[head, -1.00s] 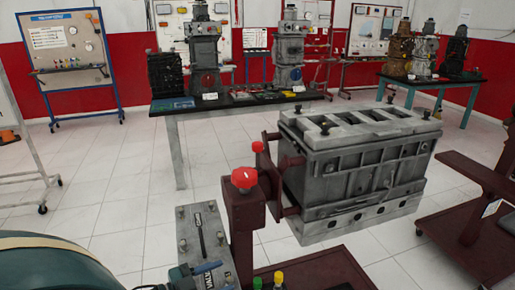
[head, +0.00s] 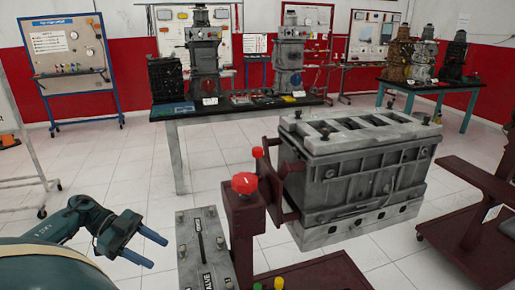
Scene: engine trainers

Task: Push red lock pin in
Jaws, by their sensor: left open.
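A large red knob (head: 245,183) sits on top of the dark red post (head: 245,225) of the engine stand. A smaller red knob (head: 257,152) stands just behind it, beside the stand's bracket. I cannot tell which of the two is the lock pin, or how far either is pushed in. My left gripper (head: 156,252) is at the lower left with its blue fingers apart and empty. It is clear of both knobs, left of the post and lower in the picture. My right gripper is not in view.
The grey engine block (head: 355,175) is held on the stand, right of the post. A grey plate (head: 205,250) with bolts lies between my left gripper and the post. Yellow and green knobs (head: 279,284) show at the bottom edge. Tiled floor (head: 110,170) is free at the left.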

